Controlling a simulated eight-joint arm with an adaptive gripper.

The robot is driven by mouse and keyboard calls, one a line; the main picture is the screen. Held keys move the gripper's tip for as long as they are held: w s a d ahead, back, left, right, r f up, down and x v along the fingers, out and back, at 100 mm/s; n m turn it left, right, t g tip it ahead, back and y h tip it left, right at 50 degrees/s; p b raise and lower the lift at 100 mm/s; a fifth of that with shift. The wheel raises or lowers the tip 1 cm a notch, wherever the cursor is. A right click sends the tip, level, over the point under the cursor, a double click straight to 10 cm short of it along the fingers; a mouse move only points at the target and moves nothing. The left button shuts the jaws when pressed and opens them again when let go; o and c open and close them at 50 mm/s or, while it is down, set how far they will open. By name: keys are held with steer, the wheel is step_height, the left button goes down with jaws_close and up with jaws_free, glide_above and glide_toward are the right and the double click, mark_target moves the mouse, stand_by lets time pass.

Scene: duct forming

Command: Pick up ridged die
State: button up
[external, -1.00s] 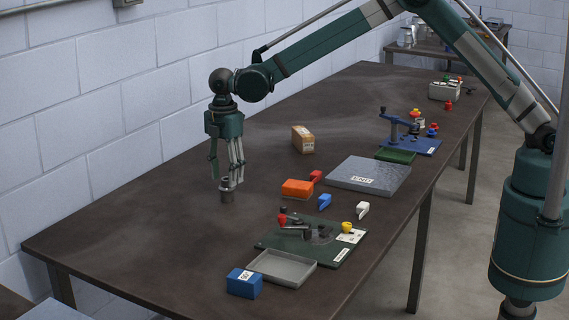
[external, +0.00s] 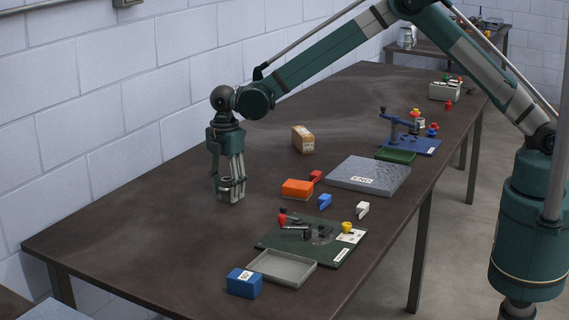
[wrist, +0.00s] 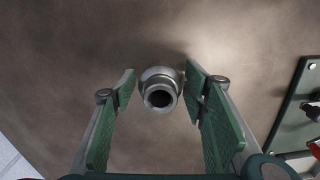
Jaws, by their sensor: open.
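The ridged die, a grey metal cylinder with a stepped collar and a dark round bore (wrist: 160,88), stands upright on the brown table. In the external view the die (external: 232,186) is partly hidden by the fingers. My gripper (external: 229,197) points straight down there, with its fingertips low beside the die. In the wrist view my gripper (wrist: 161,79) is open, its green ridged pads left and right of the die, with gaps visible on both sides.
An orange block (external: 297,188) and a green plate with a fixture (external: 272,241) lie to the right. A grey tray (external: 283,268) and a blue box (external: 244,283) stand nearer the front. The table around the die is clear.

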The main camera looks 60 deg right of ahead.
steer(key=shift+f, duration=0.25)
steer(key=shift+c, duration=0.5)
steer(key=c, duration=1.1)
steer(key=shift+r, duration=0.1)
steer(key=shift+c, duration=0.2)
step_height(320, 180, up, 10)
